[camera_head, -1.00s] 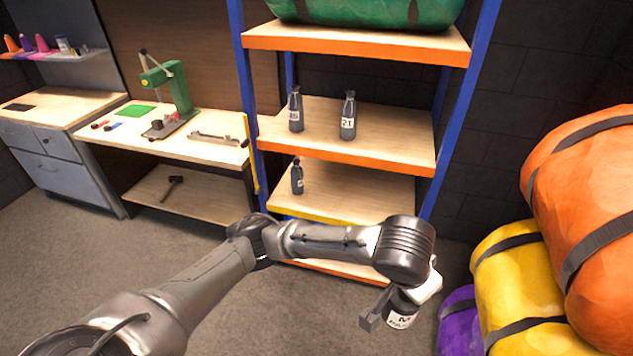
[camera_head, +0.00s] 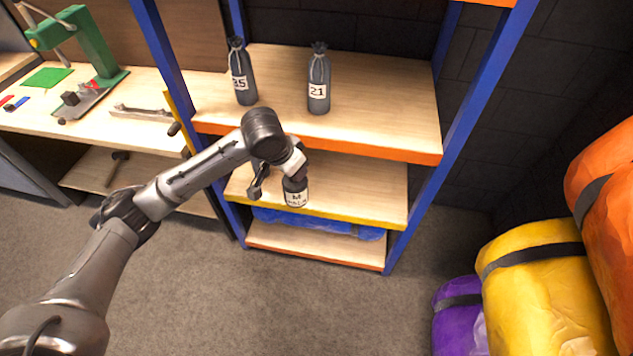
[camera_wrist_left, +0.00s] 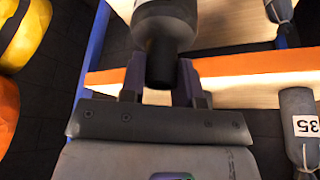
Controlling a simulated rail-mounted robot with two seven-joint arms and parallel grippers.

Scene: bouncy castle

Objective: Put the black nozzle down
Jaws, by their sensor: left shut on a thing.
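The black nozzle (camera_head: 295,190), a dark grey bottle-shaped piece with a white label marked "M", hangs below my left gripper (camera_head: 280,172). It appears in front of the yellow-edged shelf (camera_head: 380,190); I cannot tell whether it touches it. In the left wrist view, the fingers of my left gripper (camera_wrist_left: 161,78) are shut on the narrow black neck, and the nozzle's wider body (camera_wrist_left: 165,22) extends beyond them. My right gripper is not in view.
Grey bottle-like pieces marked 35 (camera_head: 243,75) and 21 (camera_head: 319,80) stand on the orange-edged shelf (camera_head: 400,110) above. The yellow-edged shelf looks clear on the right. A blue upright (camera_head: 455,110) bounds it. Yellow (camera_head: 540,290) and purple (camera_head: 458,315) rolls lie right.

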